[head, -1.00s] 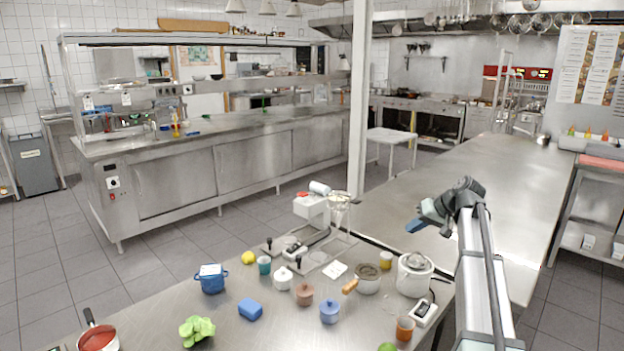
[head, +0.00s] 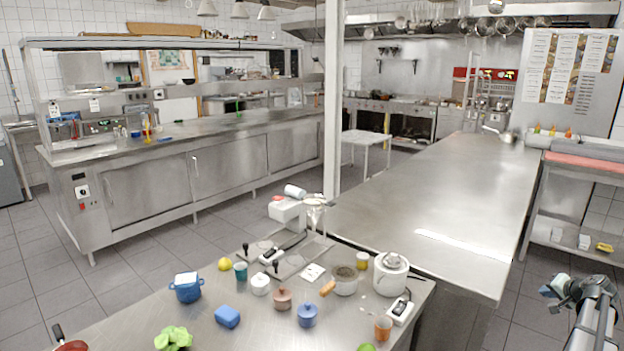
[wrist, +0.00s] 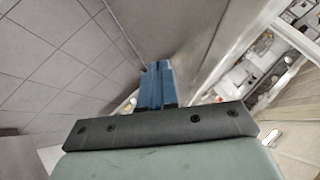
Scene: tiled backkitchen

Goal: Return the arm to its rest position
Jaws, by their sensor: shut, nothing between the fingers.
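My gripper (head: 556,290) is at the lower right of the head view, at the end of my partly visible arm. It is out over the floor, to the right of the steel counters and clear of them. In the wrist view the blue fingers (wrist: 157,84) are together with nothing between them. Nothing is held.
The long counter (head: 440,190) is mostly bare. A shelf unit (head: 570,255) stands at the right.

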